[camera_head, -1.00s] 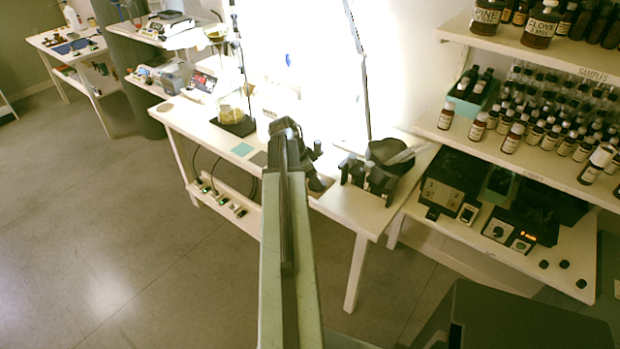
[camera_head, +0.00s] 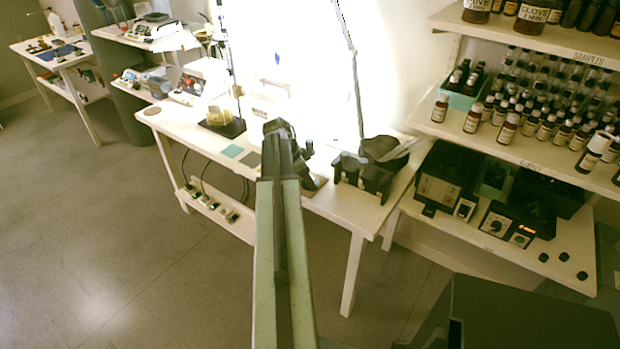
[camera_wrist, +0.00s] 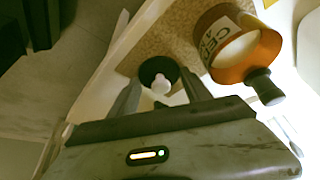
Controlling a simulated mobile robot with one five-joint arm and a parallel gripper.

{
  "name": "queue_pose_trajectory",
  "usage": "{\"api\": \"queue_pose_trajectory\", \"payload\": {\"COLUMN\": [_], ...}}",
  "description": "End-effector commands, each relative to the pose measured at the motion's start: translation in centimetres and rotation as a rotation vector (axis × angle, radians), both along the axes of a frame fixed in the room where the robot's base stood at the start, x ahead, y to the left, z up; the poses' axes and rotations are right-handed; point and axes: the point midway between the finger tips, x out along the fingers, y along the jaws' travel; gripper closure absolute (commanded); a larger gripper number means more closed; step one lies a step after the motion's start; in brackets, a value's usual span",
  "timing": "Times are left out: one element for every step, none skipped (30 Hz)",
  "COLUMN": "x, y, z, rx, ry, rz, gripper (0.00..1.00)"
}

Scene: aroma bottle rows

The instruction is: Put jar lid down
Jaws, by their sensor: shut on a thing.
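In the wrist view, a round black jar lid (camera_wrist: 158,70) with a small pale knob-like part at its middle is between the fingertips of my gripper (camera_wrist: 160,92). My gripper is shut on it. The lid is over or close to a brown cork-like mat (camera_wrist: 172,38); I cannot tell if it touches. An amber jar (camera_wrist: 250,66) with a pale label reading "CED" is to the right of the lid, apart from it. In the head view my arm hides most of the gripper, and I cannot make out the lid or jar.
A dark knobbed piece (camera_wrist: 265,87) is at the jar's near side. In the head view, a white bench (camera_head: 335,212) holds a black stand (camera_head: 365,178). Shelves of bottles (camera_head: 540,125) stand at right. The floor (camera_head: 130,240) at left is clear.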

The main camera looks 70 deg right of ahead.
Motion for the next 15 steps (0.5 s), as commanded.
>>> {"api": "queue_pose_trajectory", "payload": {"x": [0.00,0.01,0.00,0.00,-0.01,-0.02,-0.03,-0.03,-0.04,-0.05,-0.06,-0.07,-0.08,-0.05,0.03], "y": [0.00,0.01,0.00,0.00,0.00,-0.01,-0.01,-0.01,-0.01,-0.02,-0.03,-0.03,-0.03,0.00,0.08], "z": [-0.09,-0.05,-0.04,-0.04,-0.04,-0.05,-0.04,-0.04,-0.04,-0.02,0.03,0.16,0.32,0.52,0.89], "rx": [0.000,0.000,0.000,0.000,0.000,0.000,0.000,0.000,0.000,0.000,0.000,0.000,0.000,0.000,0.000], "ry": [0.000,0.000,0.000,0.000,0.000,0.000,0.000,0.000,0.000,0.000,0.000,0.000,0.000,0.000,0.000], "rz": [0.000,0.000,0.000,0.000,0.000,0.000,0.000,0.000,-0.001,-0.001,-0.001,-0.001,-0.001,-0.001,-0.001], "gripper": [0.35,0.34,0.34,0.34,0.34,0.34,0.34,0.34,0.34,0.34,0.34,0.34,0.34,0.34,0.34]}}
